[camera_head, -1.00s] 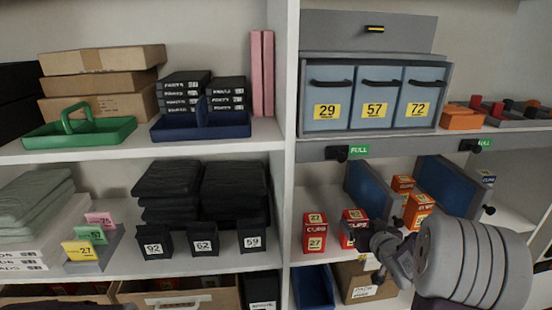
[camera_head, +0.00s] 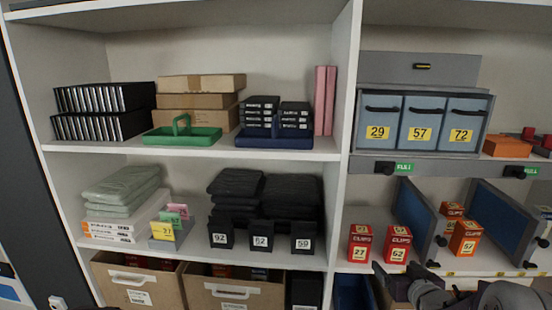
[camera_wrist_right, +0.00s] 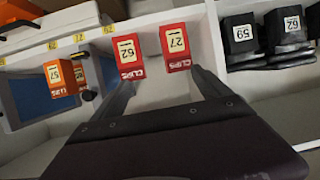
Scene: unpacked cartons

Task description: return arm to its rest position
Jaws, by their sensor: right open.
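My right gripper (camera_head: 400,282) is at the bottom right of the head view, below and in front of the lower right shelf. In the right wrist view its two dark fingers (camera_wrist_right: 160,80) are spread apart with nothing held between them. Two red CLIPS boxes stand beyond the fingers, one marked 27 (camera_head: 360,243) and one marked 62 (camera_head: 397,244). They also show in the wrist view, 27 (camera_wrist_right: 175,48) and 62 (camera_wrist_right: 128,57). My left gripper is not in view.
Blue dividers (camera_head: 412,212) and orange boxes (camera_head: 465,238) stand right of the red boxes. A white upright (camera_head: 341,130) separates the shelf bays. Cardboard cartons (camera_head: 140,280) and a blue bin (camera_head: 352,292) are below. Black numbered bins (camera_head: 262,237) stand left of the upright.

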